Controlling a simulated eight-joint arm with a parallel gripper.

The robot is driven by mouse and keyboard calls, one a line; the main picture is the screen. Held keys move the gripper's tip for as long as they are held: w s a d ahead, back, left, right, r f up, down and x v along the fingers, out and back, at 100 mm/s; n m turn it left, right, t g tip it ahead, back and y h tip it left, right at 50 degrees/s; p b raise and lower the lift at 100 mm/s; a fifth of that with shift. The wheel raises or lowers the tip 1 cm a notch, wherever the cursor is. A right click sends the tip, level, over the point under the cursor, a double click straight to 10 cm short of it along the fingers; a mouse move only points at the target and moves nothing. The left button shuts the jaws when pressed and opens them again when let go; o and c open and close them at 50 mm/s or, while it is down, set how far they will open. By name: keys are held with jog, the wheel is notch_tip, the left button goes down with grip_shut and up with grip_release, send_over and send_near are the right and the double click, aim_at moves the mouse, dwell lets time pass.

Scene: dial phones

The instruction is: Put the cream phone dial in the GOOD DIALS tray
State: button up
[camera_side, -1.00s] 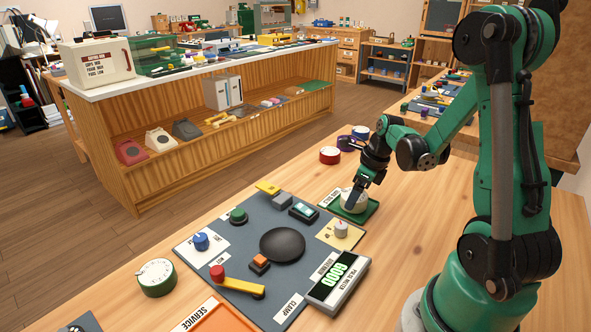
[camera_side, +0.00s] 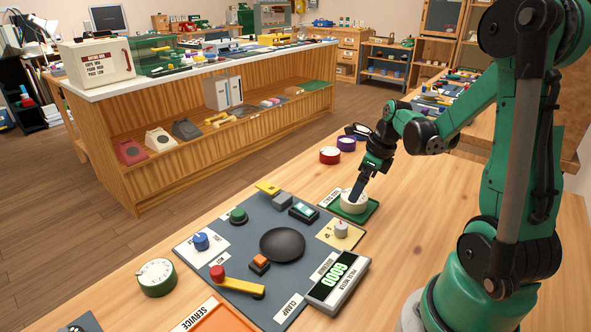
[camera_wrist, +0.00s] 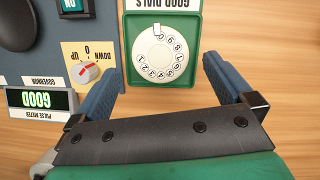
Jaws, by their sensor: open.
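The cream phone dial (camera_side: 352,203) lies face up inside the green GOOD DIALS tray (camera_side: 374,208). In the wrist view, the dial (camera_wrist: 158,56) is inside the green tray walls (camera_wrist: 197,40), with its number ring and a small pale finger stop showing. My gripper (camera_side: 356,194) is over the tray in the side view. In the wrist view, my gripper (camera_wrist: 162,80) is open, its two blue fingers wide apart and clear of the dial, with nothing between them. The side view hides the far finger.
A grey mat holds a black round pad (camera_side: 282,244), a yellow lever (camera_side: 240,287) and a pulse meter (camera_side: 338,283) reading GOOD. A green-rimmed dial (camera_side: 156,277) and an orange SERVICE tray (camera_side: 224,319) lie to the left. Red (camera_side: 330,155) and purple (camera_side: 346,143) round items stand behind.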

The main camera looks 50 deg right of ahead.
jog(key=v, duration=0.9)
jog(key=w+a+n+t, duration=0.1)
jog(key=a+n+t, duration=0.1)
jog(key=a+n, duration=0.7)
jog(key=w+a+n+t, duration=0.2)
jog(key=a+n, duration=0.8)
jog(key=n, duration=1.4)
jog(key=shift+w+a+n+h, duration=0.3)
jog(key=shift+a+n, duration=0.05)
jog(key=shift+n, duration=0.05)
jog(key=shift+r, duration=0.1)
